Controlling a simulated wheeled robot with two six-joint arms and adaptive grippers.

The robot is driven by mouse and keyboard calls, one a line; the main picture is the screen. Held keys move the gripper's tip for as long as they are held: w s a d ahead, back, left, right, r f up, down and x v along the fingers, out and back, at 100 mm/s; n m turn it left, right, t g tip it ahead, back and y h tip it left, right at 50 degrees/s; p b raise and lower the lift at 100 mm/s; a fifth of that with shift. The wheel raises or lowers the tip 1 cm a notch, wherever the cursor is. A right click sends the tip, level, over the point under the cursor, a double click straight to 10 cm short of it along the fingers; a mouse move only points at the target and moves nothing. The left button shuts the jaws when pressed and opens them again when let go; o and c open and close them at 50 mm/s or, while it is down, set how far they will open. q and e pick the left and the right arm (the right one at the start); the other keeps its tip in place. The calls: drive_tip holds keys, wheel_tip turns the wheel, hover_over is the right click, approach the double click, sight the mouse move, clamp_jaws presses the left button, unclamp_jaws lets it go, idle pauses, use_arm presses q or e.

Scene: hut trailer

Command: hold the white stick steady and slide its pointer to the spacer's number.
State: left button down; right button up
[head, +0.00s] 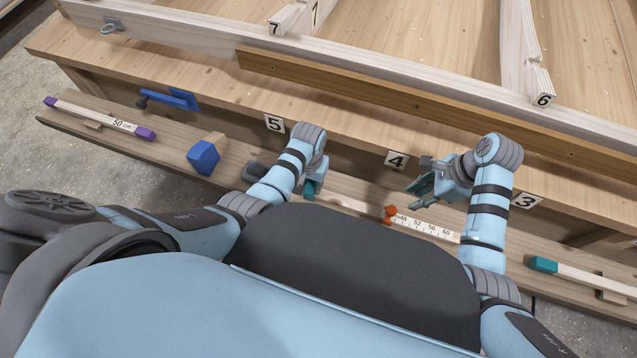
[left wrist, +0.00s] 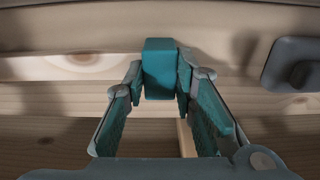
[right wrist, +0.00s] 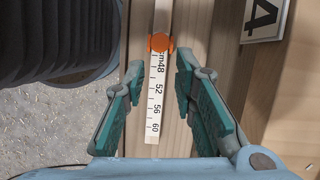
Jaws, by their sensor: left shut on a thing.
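The white stick (head: 428,226) lies along the lower wooden ledge; its scale shows 48 to 60. Its orange pointer (head: 390,214) sits at the low end of the visible scale, beside the 48, and also shows in the right wrist view (right wrist: 160,42). My left gripper (head: 312,188) is shut on the stick's teal end block (left wrist: 160,70). My right gripper (head: 420,190) is open and empty above the stick. In the right wrist view its fingers (right wrist: 158,85) stand either side of the scale, with the pointer beyond the tips. A purple-ended stick (head: 105,118) marked "50 cm" lies far left.
A blue block (head: 204,158) and a blue clamp-like tool (head: 170,99) are on the left. Another teal-ended stick (head: 570,273) lies at right. Number plates 5 (head: 274,123), 4 (head: 396,160) and 3 (head: 526,201) mark the bench edge behind the ledge.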

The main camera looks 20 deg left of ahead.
sight(390, 214)
clamp_jaws()
drive_tip(key=a+n+y, duration=0.1)
drive_tip(key=n, duration=0.7)
drive_tip(key=a+n+t+y, duration=0.1)
drive_tip(key=n, duration=0.8)
drive_tip(key=s+a+n+y, duration=0.1)
drive_tip(key=n, duration=0.8)
drive_tip(key=shift+f+y, duration=0.25)
drive_tip(key=shift+y, duration=0.15)
drive_tip(key=a+f+n, duration=0.2)
drive_tip(key=w+a+f+n, duration=0.1)
drive_tip(key=a+f+n, duration=0.1)
drive_tip(key=a+f+n+t, duration=0.1)
drive_tip(key=a+f+n, duration=0.1)
drive_tip(key=a+n, duration=0.1)
drive_tip(key=shift+w+f, duration=0.3)
drive_tip(key=shift+w, duration=0.1)
drive_tip(key=shift+s+d+f, duration=0.15)
drive_tip(key=shift+d+f, duration=0.05)
drive_tip(key=shift+d, duration=0.8)
drive_tip(key=shift+s+d+f, duration=0.1)
drive_tip(key=shift+d+f, duration=0.1)
drive_tip(key=shift+d, duration=0.75)
